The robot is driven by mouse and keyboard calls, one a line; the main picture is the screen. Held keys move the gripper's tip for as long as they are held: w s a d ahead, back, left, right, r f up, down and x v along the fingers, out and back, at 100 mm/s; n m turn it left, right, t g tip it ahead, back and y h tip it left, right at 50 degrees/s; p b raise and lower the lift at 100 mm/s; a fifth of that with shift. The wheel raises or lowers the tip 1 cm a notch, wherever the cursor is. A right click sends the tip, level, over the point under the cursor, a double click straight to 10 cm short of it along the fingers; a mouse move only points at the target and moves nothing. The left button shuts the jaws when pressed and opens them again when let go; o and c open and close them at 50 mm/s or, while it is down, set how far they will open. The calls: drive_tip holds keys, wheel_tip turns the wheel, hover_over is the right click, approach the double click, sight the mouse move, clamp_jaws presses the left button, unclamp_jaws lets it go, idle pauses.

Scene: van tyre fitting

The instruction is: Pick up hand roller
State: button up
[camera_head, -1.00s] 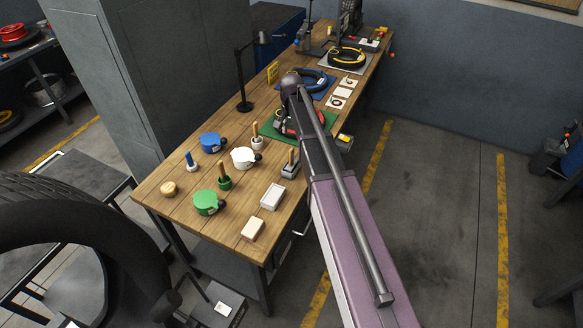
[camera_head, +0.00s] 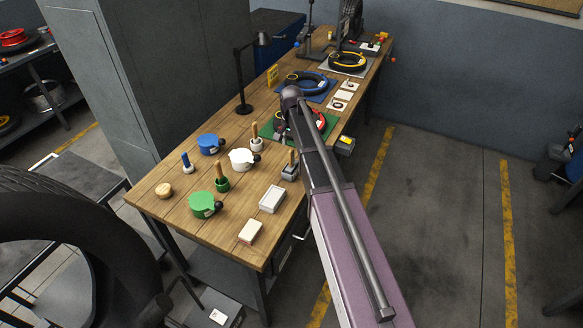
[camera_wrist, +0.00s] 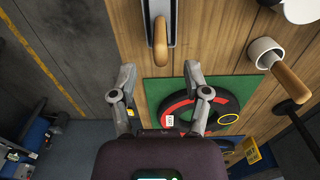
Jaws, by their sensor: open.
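The hand roller (camera_head: 291,157) has an upright wooden handle and sits in a grey holder (camera_head: 290,172) near the right edge of the workbench. In the wrist view its handle (camera_wrist: 160,42) shows at top centre, with the grey holder (camera_wrist: 174,22) around it; the roller end cannot be made out. My gripper (camera_wrist: 159,76) is open and empty, its fingers spread either side of the handle's line in that view but short of the handle. In the head view my arm hides much of the gripper, over the green mat (camera_head: 266,130).
A black-and-red ring (camera_wrist: 222,107) lies on the green mat. A white pot with a wooden-handled tool (camera_head: 256,145) stands left of the roller. Blue (camera_head: 209,144), white (camera_head: 241,160) and green (camera_head: 202,204) tins, a white tray (camera_head: 272,199) and a lamp (camera_head: 242,80) share the bench.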

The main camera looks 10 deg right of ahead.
sight(291, 149)
drive_tip(key=shift+f, duration=0.1)
drive_tip(key=shift+a+f+b, duration=0.1)
drive_tip(key=shift+f+b, duration=2.4)
drive_tip(key=shift+b, duration=0.15)
clamp_jaws()
